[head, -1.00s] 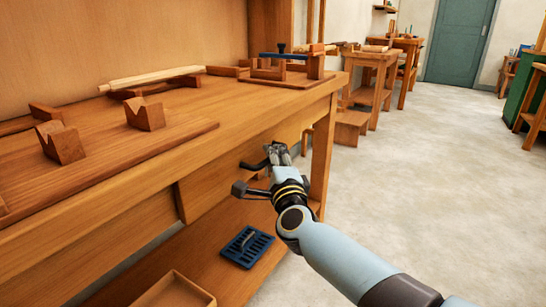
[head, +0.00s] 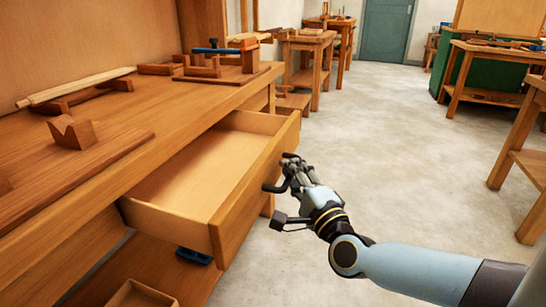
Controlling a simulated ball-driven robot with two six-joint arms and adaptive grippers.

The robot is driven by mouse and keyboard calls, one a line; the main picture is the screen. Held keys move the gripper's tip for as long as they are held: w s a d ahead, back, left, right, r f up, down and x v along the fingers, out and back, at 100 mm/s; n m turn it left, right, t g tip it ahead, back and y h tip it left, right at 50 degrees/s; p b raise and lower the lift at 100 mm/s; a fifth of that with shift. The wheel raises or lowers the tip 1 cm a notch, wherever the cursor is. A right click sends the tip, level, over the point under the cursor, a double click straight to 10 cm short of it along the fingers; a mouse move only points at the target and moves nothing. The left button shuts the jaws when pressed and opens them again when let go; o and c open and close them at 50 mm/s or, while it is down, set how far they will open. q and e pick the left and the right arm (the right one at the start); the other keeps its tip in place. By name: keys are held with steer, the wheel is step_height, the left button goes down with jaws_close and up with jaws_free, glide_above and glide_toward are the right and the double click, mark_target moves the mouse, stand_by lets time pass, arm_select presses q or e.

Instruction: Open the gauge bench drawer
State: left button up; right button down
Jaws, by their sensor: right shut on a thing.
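The gauge bench (head: 110,150) is a wooden workbench on the left. Its drawer (head: 200,173) stands well out from under the top, and its inside looks empty. My right gripper (head: 291,178) is at the outer face of the drawer front (head: 255,190), shut on the dark drawer handle (head: 270,187). The fingers cover part of the handle. My left gripper is not in view.
On the bench top are a V-block (head: 73,132), a long light strip (head: 80,88) on a wooden rest and a wooden fixture with a blue bar (head: 218,60). A lower shelf is below. Open floor (head: 390,130) lies to the right, with another bench (head: 520,150) at the right edge.

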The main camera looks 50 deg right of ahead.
steer(key=shift+s+f, duration=0.3)
steer(key=shift+s, duration=0.05)
steer(key=c, duration=1.3)
jaws_free()
steer(key=shift+w+r, duration=0.1)
steer(key=shift+c, duration=0.2)
steer(key=v, duration=1.2)
